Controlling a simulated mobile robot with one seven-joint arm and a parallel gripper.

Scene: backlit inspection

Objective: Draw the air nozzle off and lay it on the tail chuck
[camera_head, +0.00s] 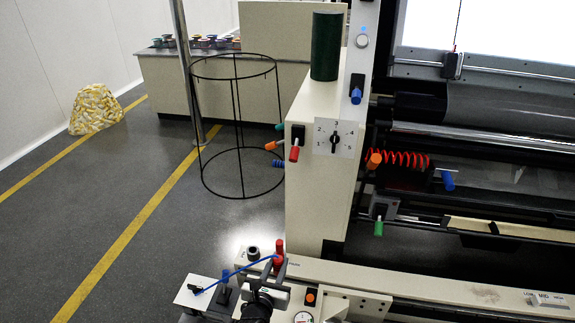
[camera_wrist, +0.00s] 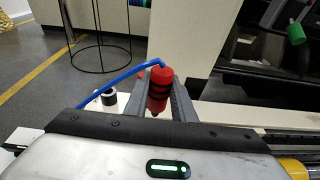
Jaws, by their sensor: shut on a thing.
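The red air nozzle (camera_head: 280,247) stands upright at the near end of the machine's pale bed, with a thin blue hose running left from it. In the wrist view the nozzle (camera_wrist: 158,79) is red with dark bands, and the hose leaves its top. My gripper (camera_head: 275,269) is shut on it; in the wrist view my gripper (camera_wrist: 160,98) has one finger on each side of it. The nozzle's lower end is partly hidden, so I cannot tell whether it still touches a seat. I cannot pick out the tail chuck with certainty.
A short black fitting (camera_head: 253,253) stands just left of the nozzle. The blue hose (camera_head: 240,268) crosses to a pale box (camera_head: 205,292). A machine housing (camera_head: 315,180) with a dial rises behind. Open floor lies left, with a wire frame (camera_head: 240,130) farther back.

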